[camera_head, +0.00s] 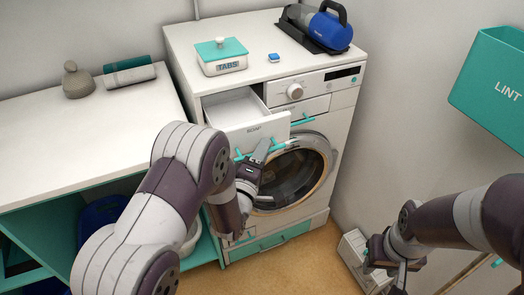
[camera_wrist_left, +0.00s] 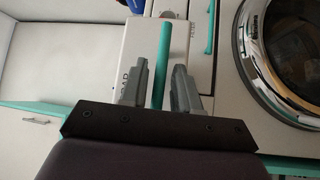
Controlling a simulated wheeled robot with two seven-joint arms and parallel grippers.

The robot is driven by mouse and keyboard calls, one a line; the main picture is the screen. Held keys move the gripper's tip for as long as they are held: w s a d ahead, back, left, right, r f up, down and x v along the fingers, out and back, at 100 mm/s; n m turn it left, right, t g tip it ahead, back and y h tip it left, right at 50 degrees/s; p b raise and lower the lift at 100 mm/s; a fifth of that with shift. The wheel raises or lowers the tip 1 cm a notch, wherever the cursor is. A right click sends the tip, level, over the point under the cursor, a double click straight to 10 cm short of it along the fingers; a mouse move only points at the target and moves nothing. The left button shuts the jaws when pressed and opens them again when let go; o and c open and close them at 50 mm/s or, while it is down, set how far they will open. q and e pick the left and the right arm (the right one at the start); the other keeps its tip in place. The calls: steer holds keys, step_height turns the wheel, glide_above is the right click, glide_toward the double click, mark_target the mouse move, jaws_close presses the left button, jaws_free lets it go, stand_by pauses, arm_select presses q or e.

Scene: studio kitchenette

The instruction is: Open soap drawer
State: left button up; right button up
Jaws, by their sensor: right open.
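The soap drawer (camera_head: 245,130), white with a "SOAP" label, is pulled well out of the washing machine (camera_head: 305,207), its inside showing from above. Its teal bar handle (camera_head: 278,145) also shows in the left wrist view (camera_wrist_left: 162,62). My left gripper (camera_head: 264,147) is at this handle. In the left wrist view its fingers (camera_wrist_left: 160,88) stand on either side of the bar, close to it; whether they press on it I cannot tell. My right gripper (camera_head: 393,280) is open and empty, low at the right, away from the machine.
A teal-lidded TABS box (camera_head: 221,57), a small blue item (camera_head: 274,58) and a blue handheld vacuum (camera_head: 322,27) stand on the machine. The round door (camera_head: 290,177) is shut. A teal LINT bin (camera_head: 490,85) hangs at the right. A white counter (camera_head: 75,140) is at left.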

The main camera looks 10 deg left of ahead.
arm_select(q)
steer(key=b+v, duration=0.1)
steer(key=v, duration=1.1)
steer(key=shift+s+b, duration=0.35)
steer(key=shift+a, duration=0.15)
